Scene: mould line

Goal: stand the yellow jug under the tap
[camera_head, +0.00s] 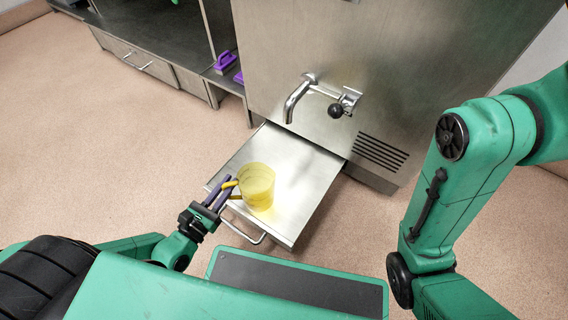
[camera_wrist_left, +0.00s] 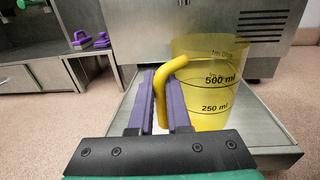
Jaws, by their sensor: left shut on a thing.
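The yellow jug (camera_head: 257,187) is translucent, with volume marks, and is upright over the metal pull-out shelf (camera_head: 305,185). I cannot tell whether its base touches the shelf. My left gripper (camera_head: 226,189) is shut on the jug's handle, at the jug's left side. In the left wrist view the purple fingers (camera_wrist_left: 160,98) close on the yellow handle, and the jug (camera_wrist_left: 208,85) stands to their right. The metal tap (camera_head: 298,95) with a black knob sticks out of the machine's front, above and behind the jug; the jug is nearer to me than the spout. My right gripper is out of view.
The steel machine (camera_head: 390,50) stands behind the shelf, with vent slots at its lower right. Purple brushes (camera_head: 226,62) lie on a low shelf at the left, beside a cabinet (camera_head: 140,60). The shelf has a front handle (camera_head: 243,232). Floor is clear left of it.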

